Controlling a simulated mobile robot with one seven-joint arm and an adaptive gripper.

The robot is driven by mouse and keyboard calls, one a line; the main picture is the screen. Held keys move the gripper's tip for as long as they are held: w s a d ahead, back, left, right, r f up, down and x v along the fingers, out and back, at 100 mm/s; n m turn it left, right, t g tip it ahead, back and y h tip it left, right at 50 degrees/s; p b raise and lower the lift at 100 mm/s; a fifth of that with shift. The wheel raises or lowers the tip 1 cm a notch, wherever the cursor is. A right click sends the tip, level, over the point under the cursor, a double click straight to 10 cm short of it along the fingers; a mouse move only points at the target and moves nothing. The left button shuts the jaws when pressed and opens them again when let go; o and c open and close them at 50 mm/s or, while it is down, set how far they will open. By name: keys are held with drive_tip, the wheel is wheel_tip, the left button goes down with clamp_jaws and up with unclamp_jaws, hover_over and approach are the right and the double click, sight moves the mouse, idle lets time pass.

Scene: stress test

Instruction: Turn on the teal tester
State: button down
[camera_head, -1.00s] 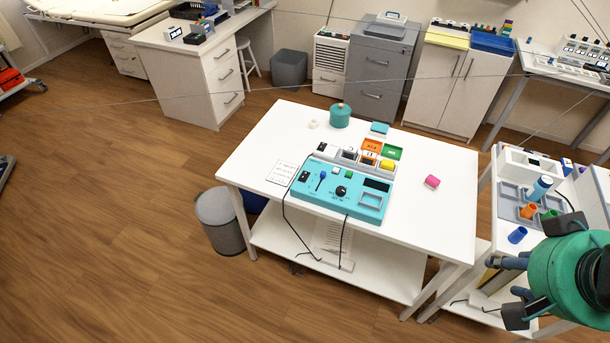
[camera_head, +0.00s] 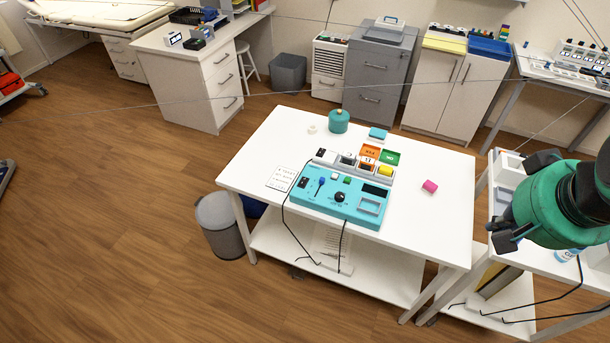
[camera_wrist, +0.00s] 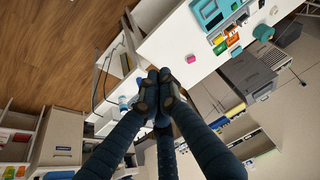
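The teal tester (camera_head: 330,208) lies on the white table in the head view. Its top has a black switch (camera_head: 304,182) at the left, a blue lever (camera_head: 321,182), a green button (camera_head: 347,180), a black knob (camera_head: 340,197) and a dark display (camera_head: 376,189). Part of the tester shows at the top of the wrist view (camera_wrist: 207,14). My gripper (camera_head: 508,212) is at the right of the head view, well apart from the tester. In the wrist view its dark fingers (camera_wrist: 160,92) come together at the tips, with nothing visible between them.
Behind the tester are small modules, an orange tray (camera_head: 370,150), a green tray (camera_head: 391,158) and a teal pot (camera_head: 339,122). A pink block (camera_head: 429,186) lies to the right, a printed card (camera_head: 282,179) to the left. Black cables hang over the front edge.

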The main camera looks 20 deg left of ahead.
drive_tip(key=w+a+f+g+p, duration=0.1)
drive_tip(key=w+a+g+p, duration=0.45)
drive_tip(key=w+a, duration=1.65)
drive_tip(key=p, duration=0.7)
hover_over(305, 184)
drive_tip(key=w, duration=0.3)
wheel_tip(305, 184, down, 21)
drive_tip(key=shift+s+a+g+h, duration=0.15)
drive_tip(key=shift+s+g+h, duration=0.15)
drive_tip(key=shift+g, duration=0.15)
drive_tip(key=f, duration=0.4)
drive_tip(key=s+f, duration=0.1)
drive_tip(key=f, duration=0.4)
drive_tip(key=s+f, duration=0.1)
drive_tip(key=f, duration=0.4)
drive_tip(key=shift+b, duration=0.3)
